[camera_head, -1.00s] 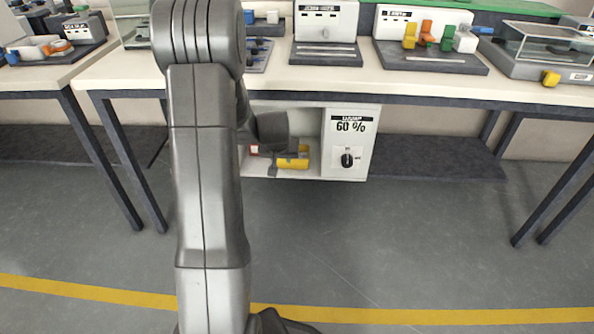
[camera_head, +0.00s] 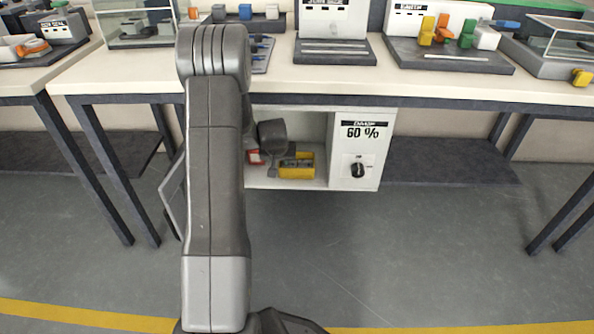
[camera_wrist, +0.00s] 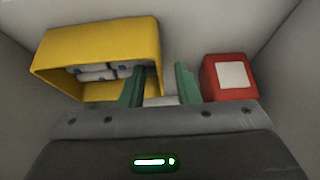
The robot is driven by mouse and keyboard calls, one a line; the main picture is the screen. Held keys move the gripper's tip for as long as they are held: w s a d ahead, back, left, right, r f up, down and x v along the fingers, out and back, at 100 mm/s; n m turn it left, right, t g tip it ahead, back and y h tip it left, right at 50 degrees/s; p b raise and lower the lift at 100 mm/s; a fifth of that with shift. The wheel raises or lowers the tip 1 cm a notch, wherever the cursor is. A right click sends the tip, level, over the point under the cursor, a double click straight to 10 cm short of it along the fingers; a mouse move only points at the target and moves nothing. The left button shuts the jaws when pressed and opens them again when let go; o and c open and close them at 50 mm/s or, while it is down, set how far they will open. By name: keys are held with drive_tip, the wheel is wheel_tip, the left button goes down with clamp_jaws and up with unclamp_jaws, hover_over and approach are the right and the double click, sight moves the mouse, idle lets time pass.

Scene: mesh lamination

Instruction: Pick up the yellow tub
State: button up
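The yellow tub (camera_head: 297,165) sits on the floor of an open white compartment under the bench. In the wrist view the tub (camera_wrist: 100,45) is at upper left, with several grey-white pieces inside. My gripper (camera_wrist: 158,85) is open, its two green fingers apart. The left finger overlaps the tub's right end in the picture; I cannot tell whether it touches the tub or whether the right wall lies between the fingers. In the head view my dark wrist reaches into the compartment, and the fingertips are not clear there.
A red box with a white label (camera_wrist: 230,77) stands just right of my fingers in the wrist view. The dial panel (camera_head: 357,150) reading 60 % bounds the compartment on the right. The benchtop (camera_head: 270,85) lies above it. A framed panel (camera_head: 172,195) stands left of the compartment.

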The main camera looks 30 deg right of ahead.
drive_tip(key=x, duration=0.2)
drive_tip(key=shift+w+f, duration=0.1)
drive_tip(key=shift+f, duration=0.2)
drive_tip(key=shift+r, duration=0.1)
clamp_jaws()
drive_tip(key=shift+r, duration=0.2)
